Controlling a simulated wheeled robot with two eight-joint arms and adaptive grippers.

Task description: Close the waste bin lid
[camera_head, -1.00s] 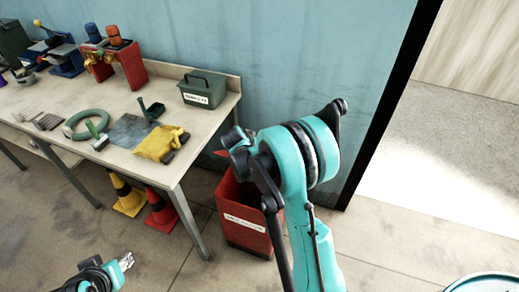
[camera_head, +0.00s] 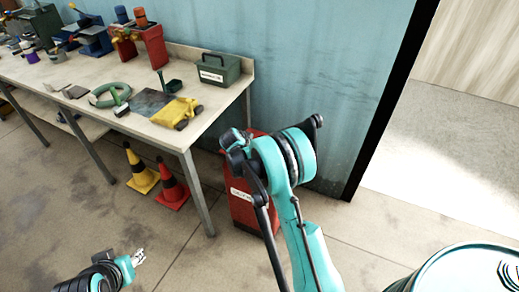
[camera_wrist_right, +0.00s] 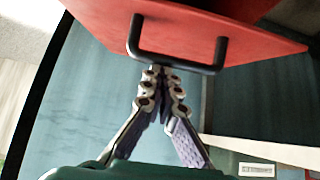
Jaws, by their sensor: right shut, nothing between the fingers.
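The red waste bin (camera_head: 241,212) stands on the floor right of the workbench in the head view, partly behind my right arm. In the right wrist view its red lid (camera_wrist_right: 230,22) fills the top, with a black U-shaped handle (camera_wrist_right: 176,58). My right gripper (camera_wrist_right: 160,72) is shut and empty, its fingertips at the handle's opening; contact cannot be told. In the head view this gripper is hidden behind my arm, and the lid's angle is unclear. My left gripper (camera_head: 138,258) is at the lower left, away from the bin; its finger gap is too small to judge.
The workbench (camera_head: 150,128) holds a green box (camera_head: 221,69), a yellow cloth (camera_head: 178,112) and tools. A yellow cone (camera_head: 141,171) and a red cone (camera_head: 172,187) stand below. A teal drum (camera_head: 465,272) is at the lower right. Floor between bin and drum is clear.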

